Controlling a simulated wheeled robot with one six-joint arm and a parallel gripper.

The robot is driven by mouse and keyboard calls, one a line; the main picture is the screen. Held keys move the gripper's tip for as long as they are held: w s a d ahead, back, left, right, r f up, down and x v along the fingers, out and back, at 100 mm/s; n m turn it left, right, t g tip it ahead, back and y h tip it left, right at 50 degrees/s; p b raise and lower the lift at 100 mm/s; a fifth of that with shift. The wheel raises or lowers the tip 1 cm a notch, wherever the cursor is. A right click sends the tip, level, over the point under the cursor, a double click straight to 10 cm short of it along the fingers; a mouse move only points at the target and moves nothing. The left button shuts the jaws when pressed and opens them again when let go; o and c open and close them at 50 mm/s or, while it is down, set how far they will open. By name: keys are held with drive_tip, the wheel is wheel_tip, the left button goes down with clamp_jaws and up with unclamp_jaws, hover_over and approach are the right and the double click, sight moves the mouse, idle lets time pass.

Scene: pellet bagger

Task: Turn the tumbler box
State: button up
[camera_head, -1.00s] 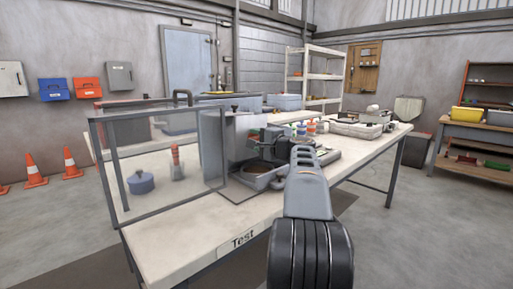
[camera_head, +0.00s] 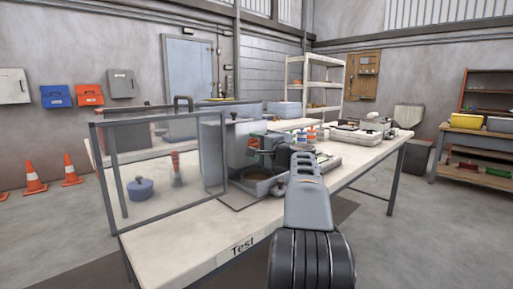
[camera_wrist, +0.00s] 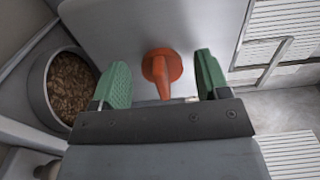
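A grey upright box (camera_head: 213,150), which looks like the tumbler box, stands on the table behind a clear guard. In the wrist view its grey face (camera_wrist: 195,25) bears an orange handle (camera_wrist: 160,72). My gripper (camera_wrist: 158,80) is open, with one green finger on each side of the handle. A gap shows on both sides and nothing is clasped. In the head view my gripper (camera_head: 255,145) is small, close to the box's right side, and the handle cannot be made out there.
A round grey bowl of brown pellets (camera_wrist: 70,88) lies left of my gripper. The clear guard (camera_head: 150,170) fills the table's left end. Bottles (camera_head: 302,137) and a tray (camera_head: 355,135) stand farther along the table.

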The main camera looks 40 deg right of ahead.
drive_tip(key=s, duration=1.3)
drive_tip(key=shift+s+d+p, duration=0.2)
drive_tip(key=shift+s+p, duration=0.2)
drive_tip(key=shift+p, duration=0.05)
